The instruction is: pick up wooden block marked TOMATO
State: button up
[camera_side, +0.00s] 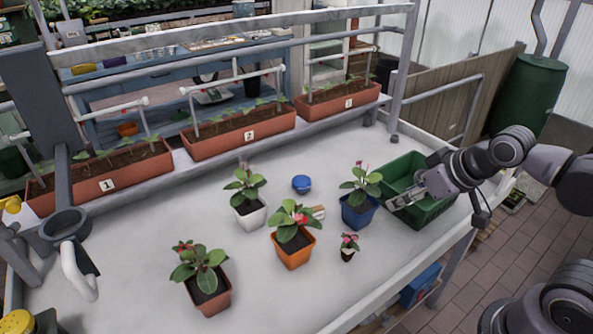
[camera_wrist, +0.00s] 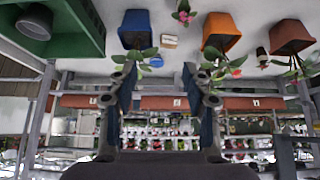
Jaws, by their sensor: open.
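A small pale wooden block (camera_side: 319,212) lies on the white table, partly hidden behind the plant in the orange pot. In the wrist view the block (camera_wrist: 168,41) shows between the blue and orange pots, with faint marks too small to read. My gripper (camera_side: 404,199) appears over the green crate in the side view, to the right of the block and apart from it. In the wrist view, which is upside down, my gripper (camera_wrist: 160,82) has its two fingers wide apart with nothing between them.
A blue pot (camera_side: 357,211) stands between the block and the green crate (camera_side: 432,217). A blue round object (camera_side: 301,184) lies behind. The front right table is clear.

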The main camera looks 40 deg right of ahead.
jog(key=shift+o, duration=0.3)
jog(key=n+g, duration=0.7)
jog(key=n, duration=0.9)
send_over(315, 208)
notch_tip(315, 208, down, 11)
jog(key=shift+s+f, duration=0.1)
jog(key=shift+f, duration=5.2)
jog(key=c, duration=1)
